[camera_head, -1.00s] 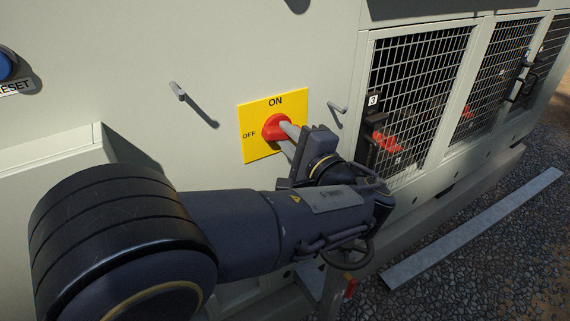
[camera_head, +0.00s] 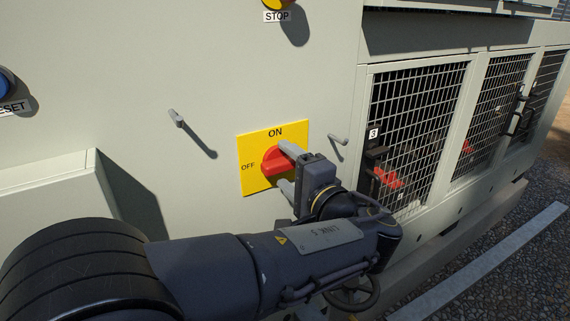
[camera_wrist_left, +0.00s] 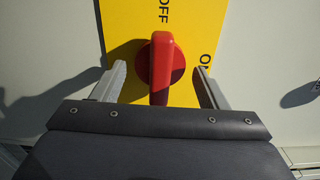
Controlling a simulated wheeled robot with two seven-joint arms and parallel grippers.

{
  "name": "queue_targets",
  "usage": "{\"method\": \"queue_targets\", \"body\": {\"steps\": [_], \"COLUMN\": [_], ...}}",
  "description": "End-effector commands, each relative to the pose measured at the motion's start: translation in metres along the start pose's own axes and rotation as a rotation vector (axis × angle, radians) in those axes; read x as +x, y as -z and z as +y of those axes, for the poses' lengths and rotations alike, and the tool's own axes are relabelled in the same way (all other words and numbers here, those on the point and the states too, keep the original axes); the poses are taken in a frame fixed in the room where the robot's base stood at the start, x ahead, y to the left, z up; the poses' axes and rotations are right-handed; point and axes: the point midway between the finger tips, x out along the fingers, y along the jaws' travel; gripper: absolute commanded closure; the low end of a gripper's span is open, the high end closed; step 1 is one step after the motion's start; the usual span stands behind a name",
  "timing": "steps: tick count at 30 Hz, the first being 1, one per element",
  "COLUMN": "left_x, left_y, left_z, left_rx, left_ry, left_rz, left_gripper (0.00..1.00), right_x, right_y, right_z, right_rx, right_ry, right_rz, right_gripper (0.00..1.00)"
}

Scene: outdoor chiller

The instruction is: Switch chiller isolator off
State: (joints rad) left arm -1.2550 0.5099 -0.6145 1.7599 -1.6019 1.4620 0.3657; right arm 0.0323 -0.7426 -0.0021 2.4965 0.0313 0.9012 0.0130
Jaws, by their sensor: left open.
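The isolator is a red rotary handle (camera_head: 277,161) on a yellow plate (camera_head: 256,143) marked ON at the top and OFF at the left. The handle lies roughly level, in line with the OFF mark. In the left wrist view the red handle (camera_wrist_left: 161,67) stands upright in the picture, pointing at OFF on the yellow plate (camera_wrist_left: 125,20). My left gripper (camera_head: 284,166) is open, with one grey finger on each side of the handle. In the left wrist view, gaps show between the handle and both fingers. My right gripper is not in view.
Grey pegs (camera_head: 178,119) and (camera_head: 338,139) stick out of the pale panel either side of the plate. A blue reset button (camera_head: 5,84) is far left, a yellow stop button (camera_head: 277,3) at the top. Mesh doors (camera_head: 415,120) stand right; a box ledge (camera_head: 50,190) juts out left.

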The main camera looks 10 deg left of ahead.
Motion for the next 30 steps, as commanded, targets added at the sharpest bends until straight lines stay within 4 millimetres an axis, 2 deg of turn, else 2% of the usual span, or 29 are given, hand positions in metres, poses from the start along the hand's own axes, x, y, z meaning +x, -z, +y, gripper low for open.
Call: {"method": "queue_targets", "body": {"steps": [5, 19, 30], "left_x": [-0.010, -0.064, -0.070], "left_y": [0.001, 0.001, 0.000], "left_z": [0.000, 0.000, 0.000], "left_rx": [0.000, 0.001, 0.000], "left_ry": [0.000, 0.000, 0.000], "left_rz": [0.004, 0.002, 0.000], "left_gripper": [0.33, 0.33, 0.33], "right_x": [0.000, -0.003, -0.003], "right_y": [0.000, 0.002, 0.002], "right_z": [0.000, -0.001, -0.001], "right_rx": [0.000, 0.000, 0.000], "right_ry": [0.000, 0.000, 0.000], "right_rz": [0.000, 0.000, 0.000], "right_gripper": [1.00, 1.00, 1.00]}}
